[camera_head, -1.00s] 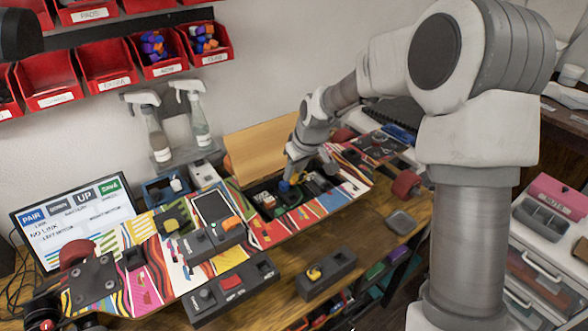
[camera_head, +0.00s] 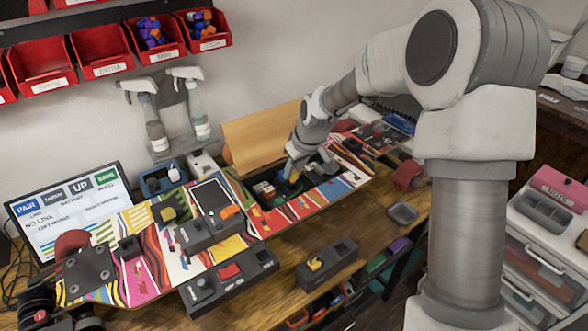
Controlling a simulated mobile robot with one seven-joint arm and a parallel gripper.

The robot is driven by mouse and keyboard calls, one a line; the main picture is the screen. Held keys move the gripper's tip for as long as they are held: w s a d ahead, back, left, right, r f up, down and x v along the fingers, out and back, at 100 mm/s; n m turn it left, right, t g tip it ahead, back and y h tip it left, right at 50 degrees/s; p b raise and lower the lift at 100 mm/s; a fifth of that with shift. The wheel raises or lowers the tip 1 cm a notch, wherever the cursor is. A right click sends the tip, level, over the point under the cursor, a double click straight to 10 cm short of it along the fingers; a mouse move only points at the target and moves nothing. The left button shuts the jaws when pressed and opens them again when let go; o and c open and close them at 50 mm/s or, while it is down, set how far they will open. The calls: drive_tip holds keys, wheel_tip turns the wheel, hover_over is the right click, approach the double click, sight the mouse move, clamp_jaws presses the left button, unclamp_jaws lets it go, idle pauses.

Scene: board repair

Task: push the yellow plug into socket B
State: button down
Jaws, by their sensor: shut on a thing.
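My gripper (camera_head: 290,176) reaches down into the open bay (camera_head: 262,212) of the colourful skateboard deck (camera_head: 225,262). It is shut on a small piece that looks like the yellow plug (camera_head: 293,177), with a bit of blue beside it. The jaws and wrist hide most of this piece, and I cannot tell whether it is seated. Socket B's lettering is too small to read. A green board and a small red-and-white part (camera_head: 264,189) show inside the bay, left of my gripper.
A dark block with a yellow piece (camera_head: 314,264) stands in front of the deck. A dark switch box (camera_head: 230,283) is to its left. A small grey tray (camera_head: 402,212) lies at the right. A screen (camera_head: 68,217) reading "NO LINK" stands at the left. Spray bottles (camera_head: 195,112) are behind.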

sight(295, 176)
drive_tip(key=shift+f+b, duration=1.25)
drive_tip(key=shift+f, duration=0.45)
idle(2.4)
drive_tip(key=shift+c, duration=1.5)
unclamp_jaws()
drive_tip(key=shift+r, duration=0.15)
drive_tip(key=shift+r+p, duration=1.05)
drive_tip(key=shift+r, duration=0.35)
drive_tip(key=shift+r+p, duration=2.05)
drive_tip(key=shift+r, duration=0.95)
